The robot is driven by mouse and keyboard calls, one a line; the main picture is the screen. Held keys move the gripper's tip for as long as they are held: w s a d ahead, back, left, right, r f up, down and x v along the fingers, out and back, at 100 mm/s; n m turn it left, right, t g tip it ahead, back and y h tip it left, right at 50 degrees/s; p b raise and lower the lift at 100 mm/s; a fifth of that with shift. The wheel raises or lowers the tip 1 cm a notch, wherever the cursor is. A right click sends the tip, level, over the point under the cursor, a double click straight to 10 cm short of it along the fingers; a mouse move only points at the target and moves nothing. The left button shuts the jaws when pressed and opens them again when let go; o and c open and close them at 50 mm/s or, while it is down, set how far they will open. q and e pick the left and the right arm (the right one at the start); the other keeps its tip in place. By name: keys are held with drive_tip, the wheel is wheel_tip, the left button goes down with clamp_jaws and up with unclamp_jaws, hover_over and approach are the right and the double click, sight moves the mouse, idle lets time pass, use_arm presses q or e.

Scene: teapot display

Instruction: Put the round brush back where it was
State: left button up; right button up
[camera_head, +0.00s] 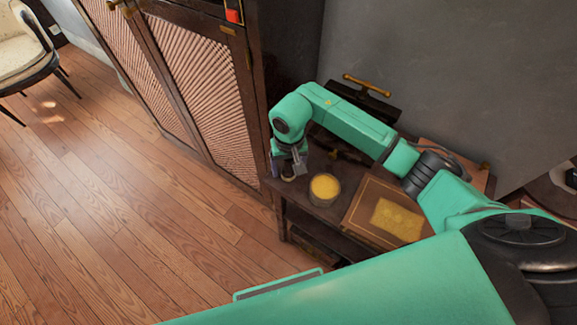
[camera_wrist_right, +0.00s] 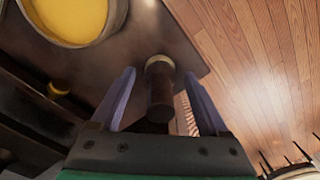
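The round brush (camera_wrist_right: 160,88) is a short dark cylinder with a pale band at one end. In the right wrist view it lies between the two fingers of my right gripper (camera_wrist_right: 160,76), with a visible gap on each side. My right gripper is open around it. In the head view the gripper (camera_head: 287,168) points down at the near left corner of the small dark table (camera_head: 330,216). The brush is mostly hidden there by the gripper. I cannot tell whether it touches the tabletop. My left gripper is out of view.
A round container with yellow contents (camera_head: 325,187) stands right beside the gripper; it also shows in the wrist view (camera_wrist_right: 75,18). A brown box with a yellow panel (camera_head: 398,218) lies farther right. A wooden cabinet (camera_head: 215,95) stands left. The wooden floor (camera_head: 110,210) is open.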

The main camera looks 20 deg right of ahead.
drive_tip(key=shift+r, duration=0.5)
wheel_tip(320, 180, up, 11)
drive_tip(key=shift+s+f+b, duration=0.1)
drive_tip(key=shift+b, duration=1.05)
drive_tip(key=shift+r, duration=0.25)
